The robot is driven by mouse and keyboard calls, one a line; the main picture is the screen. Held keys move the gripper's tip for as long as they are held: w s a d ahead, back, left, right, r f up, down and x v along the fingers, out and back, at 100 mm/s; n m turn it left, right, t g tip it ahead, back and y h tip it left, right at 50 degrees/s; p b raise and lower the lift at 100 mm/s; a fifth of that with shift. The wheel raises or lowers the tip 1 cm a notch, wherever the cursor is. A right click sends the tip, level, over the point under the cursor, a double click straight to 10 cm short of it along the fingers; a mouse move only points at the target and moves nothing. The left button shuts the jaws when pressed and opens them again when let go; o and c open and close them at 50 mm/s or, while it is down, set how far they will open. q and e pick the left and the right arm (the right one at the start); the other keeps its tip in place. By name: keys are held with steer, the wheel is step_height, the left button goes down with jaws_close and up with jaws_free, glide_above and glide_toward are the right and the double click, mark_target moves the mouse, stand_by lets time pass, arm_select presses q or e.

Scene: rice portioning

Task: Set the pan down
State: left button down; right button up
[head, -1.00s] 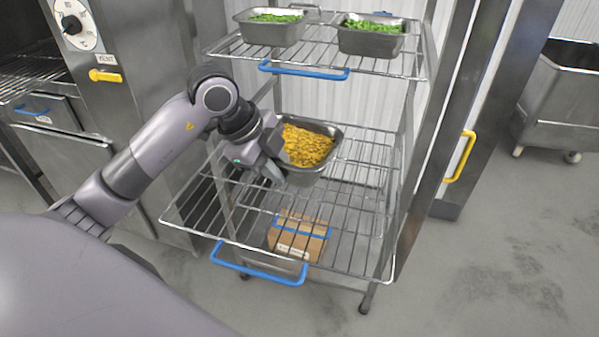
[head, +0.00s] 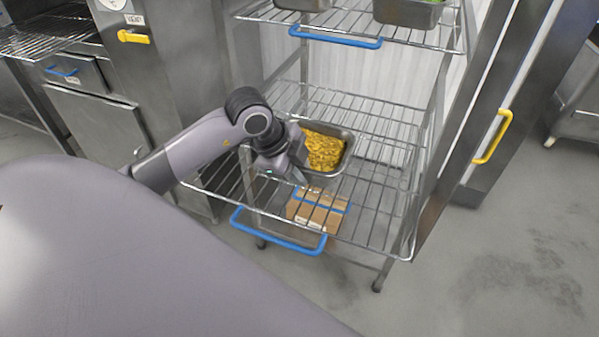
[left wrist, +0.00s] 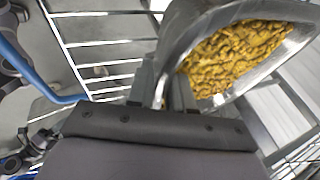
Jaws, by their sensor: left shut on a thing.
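The pan (head: 349,137) is a metal pan filled with yellow-orange food, at the middle of the head view. It also fills the upper right of the left wrist view (left wrist: 178,30). My left gripper (head: 299,160) is shut on the pan's near left wall. The pan is over the wire shelf (head: 380,205) of the rack; whether it touches the wires I cannot tell. In the left wrist view the gripper's fingers (left wrist: 172,88) close on the pan's rim, and the food looks level in it. My right gripper is not in view.
A cardboard box (head: 318,208) is below the wire shelf. An upper shelf (head: 345,25) holds metal pans at the top edge. Blue handles (head: 278,238) run along the shelf fronts. The shelf's right part is clear. A steel oven cabinet stands at left.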

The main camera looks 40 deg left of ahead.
arm_select(q)
steer(key=shift+f, duration=0.25)
steer(key=c, duration=1)
jaws_free()
steer(key=shift+f, duration=0.15)
steer(key=shift+s+a+r, duration=0.15)
steer(key=shift+r, duration=0.35)
steer(key=p+v, duration=0.1)
steer(key=v, duration=1)
steer(key=shift+s, duration=0.15)
